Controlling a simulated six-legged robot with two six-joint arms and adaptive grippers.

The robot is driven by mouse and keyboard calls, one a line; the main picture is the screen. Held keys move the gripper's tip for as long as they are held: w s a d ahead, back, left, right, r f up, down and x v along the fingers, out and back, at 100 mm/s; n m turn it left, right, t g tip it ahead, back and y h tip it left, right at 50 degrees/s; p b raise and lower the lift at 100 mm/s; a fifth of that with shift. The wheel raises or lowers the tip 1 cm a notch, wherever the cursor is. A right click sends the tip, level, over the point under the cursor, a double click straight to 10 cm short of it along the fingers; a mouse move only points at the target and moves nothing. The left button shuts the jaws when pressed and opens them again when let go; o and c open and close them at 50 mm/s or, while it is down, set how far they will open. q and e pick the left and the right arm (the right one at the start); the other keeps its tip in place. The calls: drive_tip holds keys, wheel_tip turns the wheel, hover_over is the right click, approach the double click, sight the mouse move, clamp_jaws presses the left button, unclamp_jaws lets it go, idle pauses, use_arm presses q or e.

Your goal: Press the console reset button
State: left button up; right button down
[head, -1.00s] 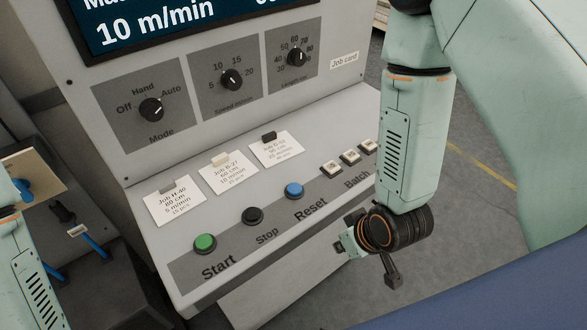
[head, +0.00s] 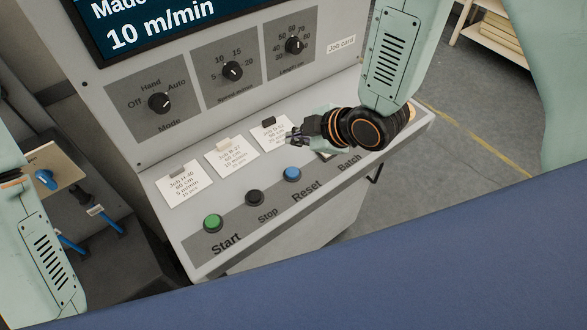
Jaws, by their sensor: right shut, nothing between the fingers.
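The blue Reset button (head: 292,175) sits on the console's sloped panel (head: 245,226), to the right of the black Stop button (head: 254,198) and the green Start button (head: 213,223). My right gripper (head: 292,137) is above the panel, over the right job card, behind and apart from the Reset button in the picture. Its fingers are small and dark, shut and empty, and point left. My left arm (head: 45,260) shows at the left edge; its gripper is out of view.
Three job cards, such as the left one (head: 184,186), lie on the panel behind the buttons. Mode (head: 159,103), speed (head: 232,71) and length (head: 294,45) knobs are on the upright face. My right wrist hides the Batch buttons. Shelving (head: 487,27) stands back right.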

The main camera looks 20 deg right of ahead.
sight(295, 174)
drive_tip(key=f+b, duration=0.3)
drive_tip(key=f, duration=0.1)
drive_tip(key=f+b, duration=0.4)
drive_tip(key=shift+a+f, duration=0.2)
drive_tip(key=shift+f, duration=0.25)
drive_tip(key=shift+d, duration=0.1)
idle(0.6)
drive_tip(key=shift+f, duration=0.1)
idle(0.5)
